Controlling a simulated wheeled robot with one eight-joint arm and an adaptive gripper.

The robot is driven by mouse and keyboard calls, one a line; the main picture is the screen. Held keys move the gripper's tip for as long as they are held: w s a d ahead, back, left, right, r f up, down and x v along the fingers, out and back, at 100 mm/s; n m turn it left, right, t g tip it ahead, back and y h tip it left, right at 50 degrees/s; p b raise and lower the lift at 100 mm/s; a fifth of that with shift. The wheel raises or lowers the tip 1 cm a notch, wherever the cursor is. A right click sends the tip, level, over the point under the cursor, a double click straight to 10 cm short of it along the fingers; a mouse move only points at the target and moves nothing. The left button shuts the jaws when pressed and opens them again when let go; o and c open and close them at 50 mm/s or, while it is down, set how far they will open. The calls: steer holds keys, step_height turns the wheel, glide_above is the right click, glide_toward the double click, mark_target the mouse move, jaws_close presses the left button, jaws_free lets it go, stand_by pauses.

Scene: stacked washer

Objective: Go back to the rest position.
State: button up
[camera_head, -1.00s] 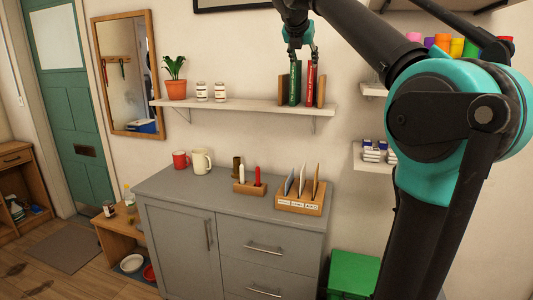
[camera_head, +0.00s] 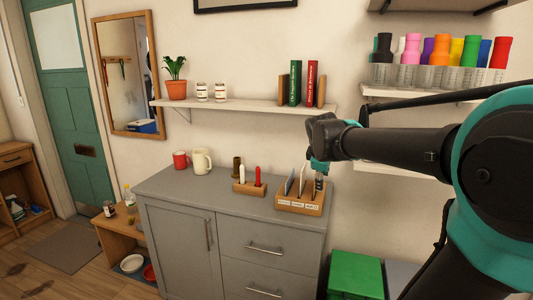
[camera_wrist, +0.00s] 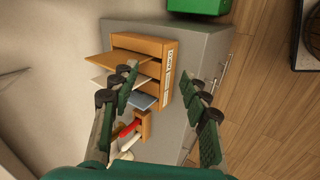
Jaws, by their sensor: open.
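My gripper (camera_head: 319,182) hangs in front of the right end of the wooden letter sorter (camera_head: 301,204), partly overlapping it in the head view. In the wrist view my gripper (camera_wrist: 162,84) has its two fingers spread wide with nothing held between them. The sorter (camera_wrist: 165,72) and its upright cards show behind the left finger there. My arm (camera_head: 400,150) reaches in from the right, lowered below the wall shelf. From these views I cannot tell the exact gap between the fingers and the sorter.
The wall shelf (camera_head: 245,106) holds books (camera_head: 295,83), jars and a plant. A green box (camera_head: 355,274) stands right of the cabinet. Colourful bottles (camera_head: 440,55) line the right shelf.

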steer(key=s+f+m+g+y, duration=0.1)
steer(key=s+f+m+y, duration=0.1)
steer(key=s+f+m, duration=1)
steer(key=s+f, duration=0.8)
steer(key=f, duration=0.2)
steer(key=shift+s+d+f+g, duration=0.2)
steer(key=shift+s+f+g, duration=0.2)
